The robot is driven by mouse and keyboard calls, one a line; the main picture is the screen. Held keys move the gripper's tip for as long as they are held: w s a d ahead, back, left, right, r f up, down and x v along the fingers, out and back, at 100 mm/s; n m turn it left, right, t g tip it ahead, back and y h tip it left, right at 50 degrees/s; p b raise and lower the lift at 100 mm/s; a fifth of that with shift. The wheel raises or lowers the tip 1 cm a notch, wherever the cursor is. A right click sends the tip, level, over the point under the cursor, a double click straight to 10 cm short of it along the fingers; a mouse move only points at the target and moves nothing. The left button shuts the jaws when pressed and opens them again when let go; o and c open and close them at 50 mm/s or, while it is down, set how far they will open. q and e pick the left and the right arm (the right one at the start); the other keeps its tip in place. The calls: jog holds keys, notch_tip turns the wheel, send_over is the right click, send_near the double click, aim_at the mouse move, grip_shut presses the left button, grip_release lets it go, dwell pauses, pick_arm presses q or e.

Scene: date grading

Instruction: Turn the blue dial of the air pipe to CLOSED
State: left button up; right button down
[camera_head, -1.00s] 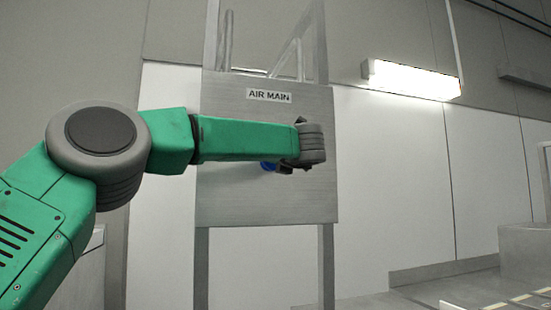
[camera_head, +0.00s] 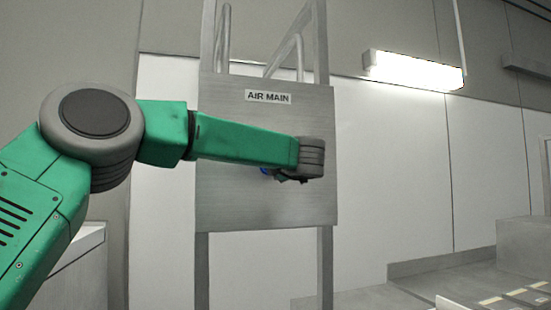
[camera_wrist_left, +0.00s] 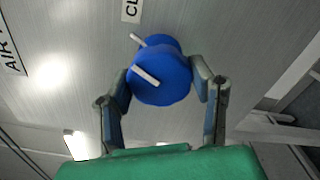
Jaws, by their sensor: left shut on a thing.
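The blue dial (camera_wrist_left: 172,84) sits on the grey panel, with a white bar on its face and another white mark at its upper left edge. A label reading "CL" (camera_wrist_left: 130,9), cut off by the frame, is above it. My left gripper (camera_wrist_left: 162,82) is shut on the dial, one finger on each side. In the head view my left gripper (camera_head: 290,178) is mostly hidden by its wrist, and only a sliver of the dial (camera_head: 264,171) shows. My right gripper is in neither view.
The panel (camera_head: 240,205) carries an "AIR MAIN" sign (camera_head: 268,97) and stands on a metal frame with pipes (camera_head: 223,40) behind its top. A lit lamp (camera_head: 415,71) is on the wall at right. A low grey block (camera_head: 525,245) is at far right.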

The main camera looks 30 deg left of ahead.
pick_arm(q)
jog(key=shift+f+m+p, duration=0.15)
jog(key=shift+m+p, duration=0.6)
jog(key=shift+m, duration=0.3)
jog(key=shift+f+m+p, duration=0.15)
jog(key=shift+m+p, duration=0.6)
jog(key=shift+m, duration=0.3)
jog(key=o, duration=1.2)
jog(key=shift+c, duration=0.2)
jog(key=shift+w+a, duration=0.25)
jog(key=shift+a, duration=0.05)
jog(key=shift+s+r, duration=0.1)
jog(key=shift+s, duration=0.05)
jog(key=shift+s+d, duration=0.25)
jog(key=shift+d, duration=0.05)
jog(key=v, duration=1.1)
jog(key=shift+w+d, duration=0.2)
jog(key=shift+d, duration=0.05)
